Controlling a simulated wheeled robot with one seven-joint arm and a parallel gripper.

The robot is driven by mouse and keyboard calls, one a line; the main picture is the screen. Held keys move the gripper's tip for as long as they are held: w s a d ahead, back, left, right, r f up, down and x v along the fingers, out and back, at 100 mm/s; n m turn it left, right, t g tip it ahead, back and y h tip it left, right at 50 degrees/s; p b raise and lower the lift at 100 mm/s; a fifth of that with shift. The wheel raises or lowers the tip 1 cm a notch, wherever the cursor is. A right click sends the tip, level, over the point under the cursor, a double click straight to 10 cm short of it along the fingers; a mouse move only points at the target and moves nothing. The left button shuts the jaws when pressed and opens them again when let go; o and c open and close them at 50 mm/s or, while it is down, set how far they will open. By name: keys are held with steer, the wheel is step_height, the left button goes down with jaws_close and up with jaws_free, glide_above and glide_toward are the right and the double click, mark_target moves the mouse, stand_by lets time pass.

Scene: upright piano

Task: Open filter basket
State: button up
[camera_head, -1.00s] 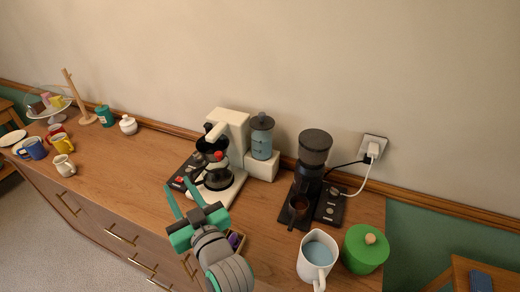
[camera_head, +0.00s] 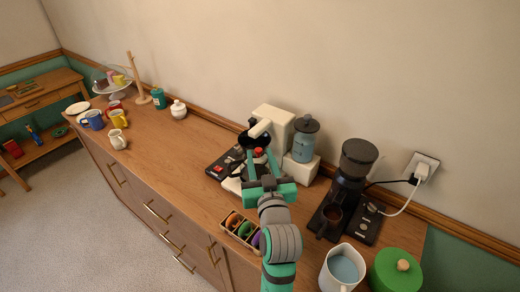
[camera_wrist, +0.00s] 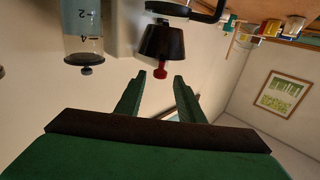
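The coffee maker (camera_head: 275,121) is white and stands against the wall. Its black filter basket (camera_head: 258,140) sits under the white arm and has a small red knob at its front. The wrist view shows the filter basket (camera_wrist: 162,42) as a dark cone with the red knob (camera_wrist: 160,73) pointing towards me. My gripper (camera_head: 260,159) is open and empty in front of the basket. In the wrist view its fingertips (camera_wrist: 159,77) lie on either side of the knob; I cannot tell whether either touches it. My gripper largely hides the carafe below.
A blue water tank (camera_head: 305,141) stands right of the coffee maker, then a dark grinder (camera_head: 350,180). A white jug (camera_head: 342,267) and green canister (camera_head: 396,272) are at front right. A small box of coloured items (camera_head: 240,227) lies near the front edge. Mugs stand at left.

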mark_target(259, 152)
steer(key=shift+w+a, duration=0.15)
steer(key=shift+w, duration=0.85)
steer(key=shift+w+a, duration=0.1)
steer(key=shift+w, duration=0.85)
steer(key=shift+w, duration=0.1)
jaws_close()
steer(key=shift+a, duration=0.1)
